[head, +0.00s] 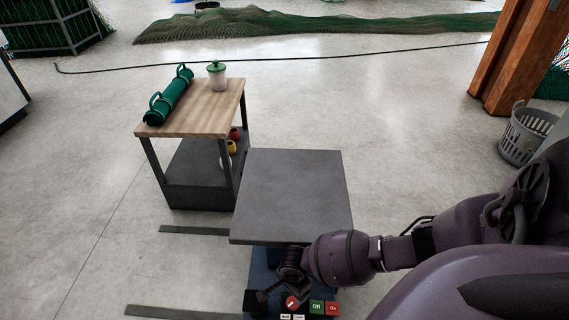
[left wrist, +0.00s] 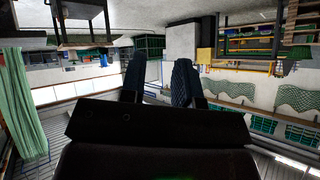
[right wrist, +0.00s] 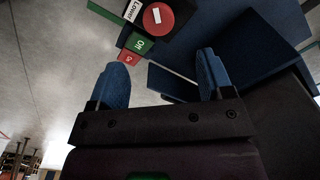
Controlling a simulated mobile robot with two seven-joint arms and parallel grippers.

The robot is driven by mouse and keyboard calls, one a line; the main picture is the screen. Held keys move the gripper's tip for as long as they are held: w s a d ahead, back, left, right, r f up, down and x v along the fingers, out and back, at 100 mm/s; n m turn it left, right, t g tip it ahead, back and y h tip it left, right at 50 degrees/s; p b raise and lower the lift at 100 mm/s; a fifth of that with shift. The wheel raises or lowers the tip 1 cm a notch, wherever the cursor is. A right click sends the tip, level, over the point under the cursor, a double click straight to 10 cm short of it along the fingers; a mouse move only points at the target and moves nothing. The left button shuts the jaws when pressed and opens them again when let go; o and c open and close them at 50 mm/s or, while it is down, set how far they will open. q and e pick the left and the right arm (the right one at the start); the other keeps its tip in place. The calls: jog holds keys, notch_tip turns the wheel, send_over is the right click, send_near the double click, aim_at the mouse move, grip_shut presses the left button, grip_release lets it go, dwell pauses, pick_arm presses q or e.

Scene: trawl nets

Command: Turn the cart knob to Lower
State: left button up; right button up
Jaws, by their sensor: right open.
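The cart's grey platform (head: 290,195) is in the middle of the head view. Its control panel at the bottom edge carries a round red knob (head: 292,302) with a white mark. The knob also shows at the top of the right wrist view (right wrist: 157,17), beside a white "Lower" label (right wrist: 132,10). My right gripper (right wrist: 160,78) is open and empty, its fingers apart and short of the knob.
A green button (head: 316,307) and a red button (head: 332,308) sit right of the knob. A wood-topped table (head: 205,108) bears a green cylinder (head: 168,95) and a lidded jar (head: 217,77). A grey basket (head: 527,135) stands at right. Floor left is mostly clear.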

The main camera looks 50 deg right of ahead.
aim_at(293, 302)
jog(key=f+b, duration=0.1)
jog(key=f, duration=0.2)
jog(key=f+b, duration=0.2)
jog(key=f, duration=0.1)
jog(key=f+b, duration=0.1)
jog(key=f, duration=0.2)
jog(key=shift+s+f+b, duration=0.1)
jog(key=shift+s+b, duration=0.25)
jog(key=shift+b, duration=0.05)
jog(key=shift+w+f+b, duration=0.2)
jog(key=shift+f+b, duration=0.15)
jog(key=shift+f, duration=0.2)
pick_arm(q)
jog(key=shift+s+a+f+n+t, duration=0.2)
jog(key=shift+a+n+t, duration=0.1)
jog(key=shift+t, duration=0.25)
jog(key=shift+s+a+f+n+t, duration=0.15)
jog(key=shift+a+n+t, duration=0.15)
jog(key=shift+t, duration=0.25)
jog(key=shift+w, duration=0.1)
pick_arm(e)
jog(key=shift+w, duration=0.1)
jog(key=c, duration=0.9)
